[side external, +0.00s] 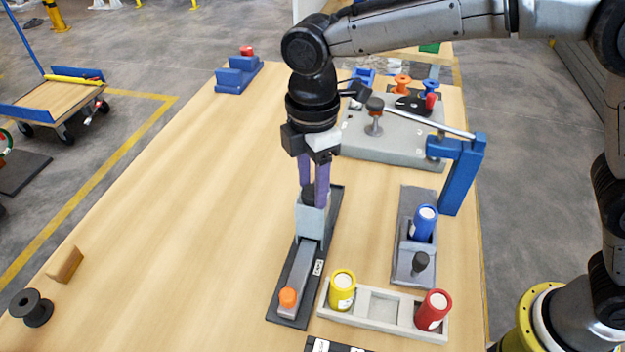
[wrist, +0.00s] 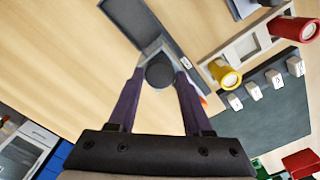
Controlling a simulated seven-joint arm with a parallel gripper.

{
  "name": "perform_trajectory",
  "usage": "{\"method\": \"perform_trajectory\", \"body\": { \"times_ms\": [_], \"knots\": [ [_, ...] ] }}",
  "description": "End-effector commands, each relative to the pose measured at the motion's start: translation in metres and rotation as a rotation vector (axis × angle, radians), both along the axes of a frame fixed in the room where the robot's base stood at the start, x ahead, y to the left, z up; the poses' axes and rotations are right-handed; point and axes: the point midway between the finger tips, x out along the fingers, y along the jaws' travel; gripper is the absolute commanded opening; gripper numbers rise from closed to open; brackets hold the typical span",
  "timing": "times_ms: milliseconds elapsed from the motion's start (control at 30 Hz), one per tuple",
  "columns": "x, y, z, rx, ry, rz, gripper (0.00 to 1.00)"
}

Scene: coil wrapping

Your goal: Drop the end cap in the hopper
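The end cap looks like a dark round piece (wrist: 160,72) between my fingertips in the wrist view. In the side view the same dark piece (side external: 308,194) shows low between the purple fingers. My gripper (side external: 313,191) points straight down, and its fingers close against both sides of the cap. The hopper looks like a pale grey upright box (side external: 311,219) on a long dark base. The cap is right at its mouth; I cannot tell how far it is inside. The hopper's interior is hidden. A grey chute (side external: 303,262) runs from it toward an orange cap (side external: 288,297).
A grey tray (side external: 376,307) with a yellow spool (side external: 342,290) and a red spool (side external: 433,309) stands front right. A blue spool (side external: 424,222) sits in a grey fixture. A blue post (side external: 464,172) with a lever rises at right. The table's left is mostly clear.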

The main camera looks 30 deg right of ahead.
Motion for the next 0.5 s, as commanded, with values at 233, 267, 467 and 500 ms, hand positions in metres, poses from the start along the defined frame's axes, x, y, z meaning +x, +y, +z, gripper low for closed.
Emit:
{"method": "perform_trajectory", "body": {
  "times_ms": [233, 267, 467, 500],
  "knots": [
    [0.0, 0.0, 0.0001, 0.0, 0.0, 0.0, 0.8],
    [0.0, 0.0, 0.0001, 0.0, 0.0, 0.0, 0.8],
    [0.0001, 0.0001, 0.0016, 0.0, -0.001, 0.0, 0.8],
    [0.0002, 0.0002, 0.0037, 0.001, -0.001, 0.0, 0.8]
  ]
}}
